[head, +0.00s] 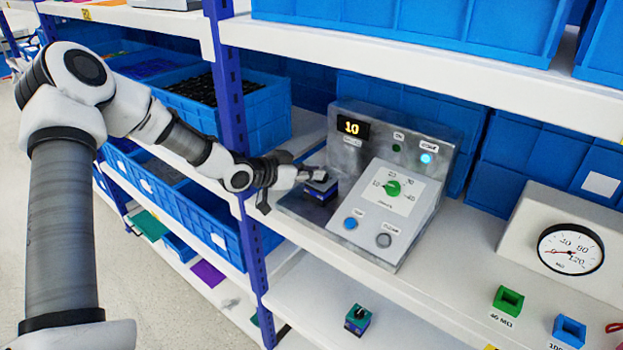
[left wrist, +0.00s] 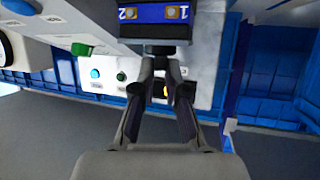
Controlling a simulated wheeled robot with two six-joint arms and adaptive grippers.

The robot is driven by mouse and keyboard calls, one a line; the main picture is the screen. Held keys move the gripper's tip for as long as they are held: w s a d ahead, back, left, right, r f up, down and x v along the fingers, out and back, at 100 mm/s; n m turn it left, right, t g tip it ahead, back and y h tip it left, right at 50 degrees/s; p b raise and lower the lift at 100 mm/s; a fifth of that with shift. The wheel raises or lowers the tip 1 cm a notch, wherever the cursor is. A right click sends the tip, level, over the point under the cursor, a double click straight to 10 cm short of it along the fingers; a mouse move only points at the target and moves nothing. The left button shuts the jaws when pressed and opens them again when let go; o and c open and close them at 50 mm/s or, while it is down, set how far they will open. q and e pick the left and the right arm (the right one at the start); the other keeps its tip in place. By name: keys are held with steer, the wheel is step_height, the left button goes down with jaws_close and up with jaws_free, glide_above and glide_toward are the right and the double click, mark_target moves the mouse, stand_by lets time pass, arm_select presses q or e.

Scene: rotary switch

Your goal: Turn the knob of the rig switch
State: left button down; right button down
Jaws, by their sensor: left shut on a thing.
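The rig switch (head: 319,192) is a small blue block with a dark top on the left end of the metal rig's base. In the left wrist view the blue switch body (left wrist: 154,14) shows at the top, with the marks 1 and 2. My left gripper (head: 300,174) reaches it from the left. In the left wrist view its fingertips (left wrist: 161,62) close on a dark part at the switch, apparently its knob, which they mostly hide. My right gripper is not in view.
The rig (head: 345,115) has a display reading 10, a lit blue lamp, a green dial knob (head: 393,188) and two buttons. A gauge (head: 571,249) stands right. A blue shelf post (head: 232,100) is close to my left arm. A similar green-topped block (head: 357,319) sits below.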

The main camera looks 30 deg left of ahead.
arm_select(q)
steer(key=shift+d+f+n+t+y+b, duration=0.15)
steer(key=shift+n+t+y+b, duration=0.15)
steer(key=shift+n+y+b, duration=0.55)
steer(key=shift+y+b, duration=0.25)
steer(key=shift+b, duration=0.25)
steer(key=shift+d+r+n+y, duration=0.15)
steer(key=shift+n+y, duration=0.3)
steer(key=shift+n, duration=0.05)
steer(key=shift+d+r+n+y, duration=0.1)
steer(key=shift+n+y, duration=0.35)
steer(key=shift+d+r+n+y, duration=0.1)
steer(key=shift+d+n+y, duration=0.1)
steer(key=shift+n+y, duration=0.9)
steer(key=shift+d+n+y, duration=0.2)
steer(key=shift+n+y, duration=0.7)
steer(key=shift+y, duration=0.4)
